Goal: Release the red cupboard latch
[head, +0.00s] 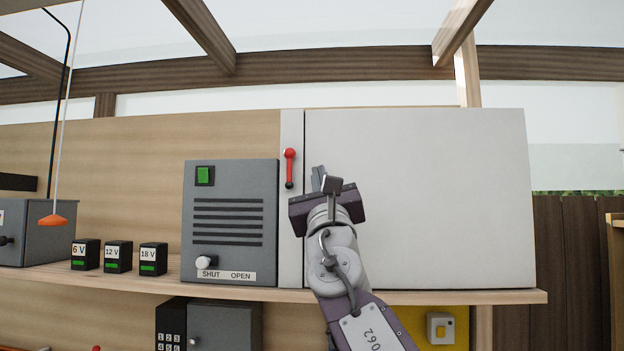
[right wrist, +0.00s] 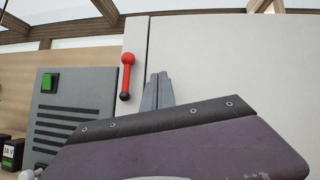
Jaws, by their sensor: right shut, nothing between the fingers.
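The red latch (head: 289,167) is a lever on the light grey strip left of the white cupboard door (head: 430,190). It stands upright, red knob on top and a black pivot at its lower end. It also shows in the right wrist view (right wrist: 127,75). My right gripper (head: 318,178) is shut and empty, in front of the door's left part, just right of the latch and apart from it. In the right wrist view its fingertips (right wrist: 157,90) are together, right of the latch's lower end. My left gripper is not in view.
A grey panel (head: 230,170) with a green button (head: 205,176), slots and a white knob (head: 205,262) stands left of the latch. Several black voltage blocks (head: 118,256) stand on the shelf (head: 420,297). An orange pull (head: 53,220) hangs at left.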

